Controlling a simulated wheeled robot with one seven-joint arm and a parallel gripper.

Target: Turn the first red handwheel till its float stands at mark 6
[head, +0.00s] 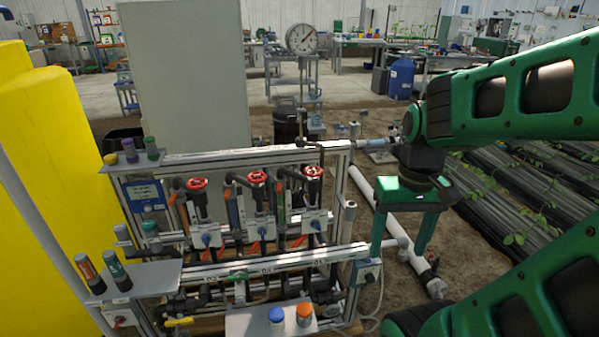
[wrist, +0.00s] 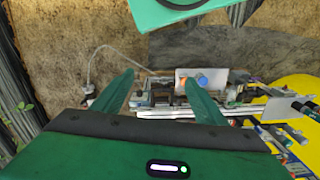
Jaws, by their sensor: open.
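Three red handwheels stand in a row on the skid in the head view: the left one (head: 197,184), the middle one (head: 257,177) and the right one (head: 313,171). Each sits on a dark valve body above a pale plate. Float tubes stand beside the valves, but the floats and their marks are too small to read. My gripper (head: 404,250) is open and empty, to the right of the skid frame and apart from all handwheels. In the wrist view my gripper's fingers (wrist: 157,95) are spread above the skid's lower edge. No red handwheel shows clearly there.
The skid's aluminium frame (head: 240,153) surrounds the valves. A front shelf (head: 262,322) carries a blue and an orange-capped bottle. A yellow tank (head: 58,165) stands at left. A white pipe (head: 376,204) lies on the ground at right.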

